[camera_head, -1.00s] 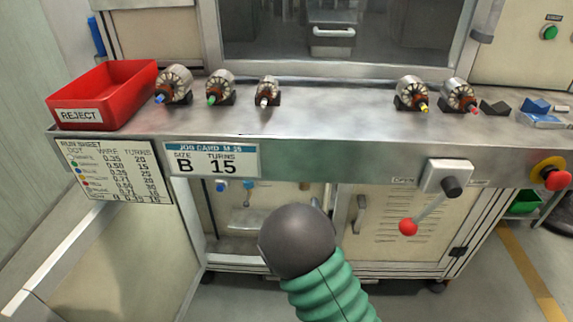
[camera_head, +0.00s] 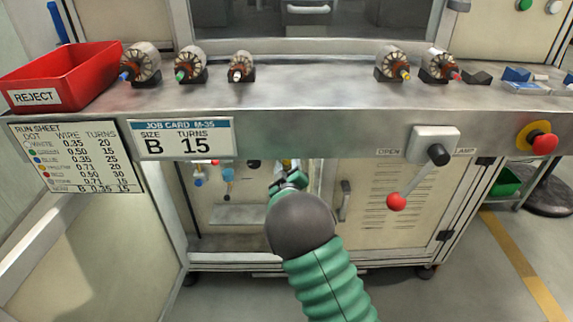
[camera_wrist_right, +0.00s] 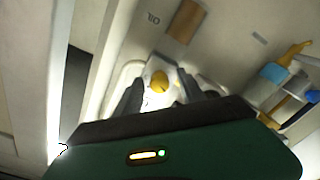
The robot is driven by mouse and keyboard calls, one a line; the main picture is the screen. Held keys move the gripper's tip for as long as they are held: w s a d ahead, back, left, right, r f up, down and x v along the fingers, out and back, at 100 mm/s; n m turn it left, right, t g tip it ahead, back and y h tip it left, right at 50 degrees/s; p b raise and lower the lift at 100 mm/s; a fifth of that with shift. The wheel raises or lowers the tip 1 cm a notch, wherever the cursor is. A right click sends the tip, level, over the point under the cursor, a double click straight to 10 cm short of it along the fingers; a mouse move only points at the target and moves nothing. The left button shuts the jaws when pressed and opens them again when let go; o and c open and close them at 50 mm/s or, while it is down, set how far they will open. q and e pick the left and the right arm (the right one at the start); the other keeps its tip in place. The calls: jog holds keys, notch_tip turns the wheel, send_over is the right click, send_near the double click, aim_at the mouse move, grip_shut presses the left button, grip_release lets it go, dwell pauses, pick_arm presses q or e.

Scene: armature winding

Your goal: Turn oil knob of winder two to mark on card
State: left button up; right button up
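My right arm reaches from the bottom of the head view into the open bay under the bench. Its gripper (camera_head: 288,181) is partly hidden by my dark wrist. In the right wrist view, the two dark fingers (camera_wrist_right: 160,96) stand apart on either side of a round yellow piece (camera_wrist_right: 158,82) on a pale mount. It looks like the oil knob; an upside-down OIL label (camera_wrist_right: 153,18) is on the panel near it. I cannot tell whether the fingers touch it. A small brown card (camera_wrist_right: 186,20) is near it; no mark is readable. My left gripper is out of view.
Blue-capped fittings (camera_head: 228,174) hang left of my gripper; a blue and orange fitting (camera_wrist_right: 285,68) shows at the wrist view's right. The bench edge (camera_head: 300,135) is above my arm. A lever with a red ball (camera_head: 396,201) and a red stop button (camera_head: 544,144) are to the right.

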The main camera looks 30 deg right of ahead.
grip_shut()
jog(key=shift+f+m, duration=0.1)
jog(key=shift+m, duration=0.3)
jog(key=m, duration=0.3)
jog(key=shift+m, duration=0.3)
jog(key=shift+f+m+b, duration=0.1)
jog(key=shift+m+b, duration=0.2)
jog(key=shift+m, duration=1.9)
jog(key=shift+c, duration=1.5)
grip_release()
jog(key=o, duration=0.3)
